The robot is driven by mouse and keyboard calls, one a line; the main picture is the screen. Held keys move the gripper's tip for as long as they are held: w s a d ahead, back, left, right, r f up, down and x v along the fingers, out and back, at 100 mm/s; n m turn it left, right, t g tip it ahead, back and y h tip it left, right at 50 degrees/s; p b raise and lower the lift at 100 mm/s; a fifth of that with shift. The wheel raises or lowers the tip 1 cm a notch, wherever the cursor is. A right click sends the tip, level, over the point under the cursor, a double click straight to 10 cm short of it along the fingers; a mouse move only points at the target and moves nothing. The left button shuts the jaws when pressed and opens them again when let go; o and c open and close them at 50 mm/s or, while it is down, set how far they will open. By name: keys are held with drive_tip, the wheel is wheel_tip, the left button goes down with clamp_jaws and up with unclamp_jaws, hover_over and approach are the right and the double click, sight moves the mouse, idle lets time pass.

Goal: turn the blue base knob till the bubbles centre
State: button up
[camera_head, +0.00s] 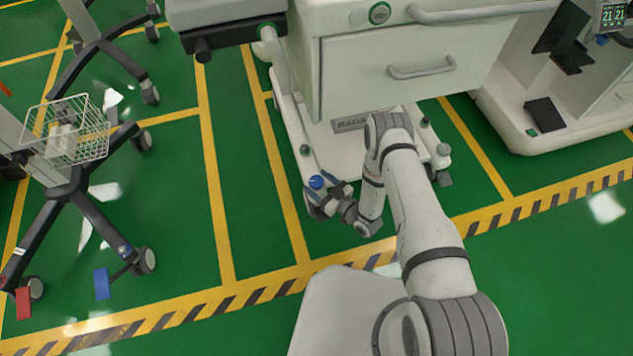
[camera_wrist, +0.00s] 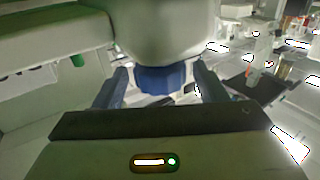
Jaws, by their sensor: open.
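The blue base knob (camera_head: 316,182) sits low at the front left corner of the white cart's base. My gripper (camera_head: 328,198) is down beside it, at the knob's right and front in the head view. In the wrist view the blue knob (camera_wrist: 162,79) lies between the two fingers of my gripper (camera_wrist: 160,88), with a gap showing on each side. The gripper is open. A pale rounded part hides the upper side of the knob in the wrist view. No bubble level can be made out.
The white cart (camera_head: 350,70) with its drawer stands above the base. A small knob (camera_head: 304,149) is on the base behind the blue one. A wheeled stand with a wire basket (camera_head: 95,150) is at the left. Green floor is clear between them.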

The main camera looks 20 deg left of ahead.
drive_tip(key=shift+w+a, duration=0.3)
drive_tip(key=shift+a, duration=0.3)
drive_tip(key=c, duration=1)
drive_tip(key=shift+o, duration=0.2)
drive_tip(key=shift+f+n+g+y+b, duration=0.1)
drive_tip(key=shift+n+g+y+b, duration=0.4)
drive_tip(key=shift+g, duration=0.3)
drive_tip(key=shift+n+g+y+b, duration=0.45)
drive_tip(key=shift+n+g, duration=0.55)
drive_tip(key=shift+g, duration=0.4)
drive_tip(key=o, duration=1)
drive_tip(key=shift+c, duration=0.2)
